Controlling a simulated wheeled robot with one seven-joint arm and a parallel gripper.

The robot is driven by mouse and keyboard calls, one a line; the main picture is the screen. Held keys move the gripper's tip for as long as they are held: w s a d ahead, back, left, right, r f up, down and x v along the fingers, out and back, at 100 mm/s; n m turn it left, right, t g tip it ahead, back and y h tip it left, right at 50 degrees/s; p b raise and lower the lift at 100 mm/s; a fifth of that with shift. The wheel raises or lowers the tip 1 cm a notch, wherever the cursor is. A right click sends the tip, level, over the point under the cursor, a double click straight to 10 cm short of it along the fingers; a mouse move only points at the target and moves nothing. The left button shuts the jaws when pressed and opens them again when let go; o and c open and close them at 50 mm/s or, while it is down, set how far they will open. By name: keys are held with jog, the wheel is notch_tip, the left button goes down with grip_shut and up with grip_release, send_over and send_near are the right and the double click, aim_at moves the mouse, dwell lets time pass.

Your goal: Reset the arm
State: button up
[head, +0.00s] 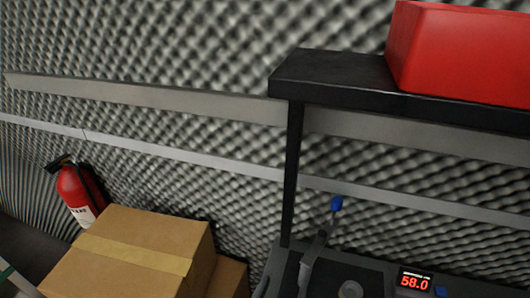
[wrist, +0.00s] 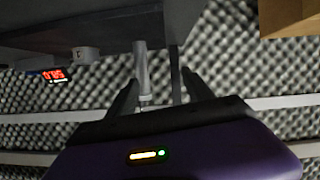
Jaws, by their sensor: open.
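My gripper (wrist: 160,92) shows in the wrist view, with two dark fingers spread apart beyond the purple wrist housing (wrist: 180,155). The fingers are open. A grey metal post (wrist: 143,70) shows between them in the picture; I cannot tell whether it touches either finger, and nothing is clearly held. I do not make out my gripper in the head view.
In the head view a dark bench unit has a lever with a blue tip (head: 337,204) and a red display (head: 415,282). A shelf (head: 330,75) carries a red bin (head: 460,50). Cardboard boxes (head: 130,250) and a fire extinguisher (head: 77,195) stand left, before foam walls.

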jog(key=n+y, duration=0.1)
jog(key=a+f+n+y, duration=0.1)
jog(key=y, duration=0.1)
jog(key=s+a+f+n+y, duration=0.1)
jog(key=n, duration=0.1)
jog(key=shift+s+a+f+t, duration=0.1)
jog(key=shift+a+f+t, duration=0.05)
jog(key=shift+a+t, duration=0.15)
jog(key=s+n+y, duration=0.1)
jog(key=s+y, duration=0.1)
jog(key=s+d+n+y, duration=0.1)
jog(key=s+n+y, duration=0.1)
jog(key=s, duration=0.1)
jog(key=shift+s+d+t+y, duration=0.2)
jog(key=shift+s+t+y, duration=0.1)
jog(key=s+d+r+m+h, duration=0.2)
jog(key=s+d, duration=0.6)
jog(key=s, duration=0.1)
jog(key=s+d+r+m+h, duration=0.2)
jog(key=s+d, duration=0.7)
jog(key=s, duration=0.1)
jog(key=shift+s+d+r+m+t, duration=0.2)
jog(key=shift+r+m+t, duration=0.1)
jog(key=shift+t, duration=0.1)
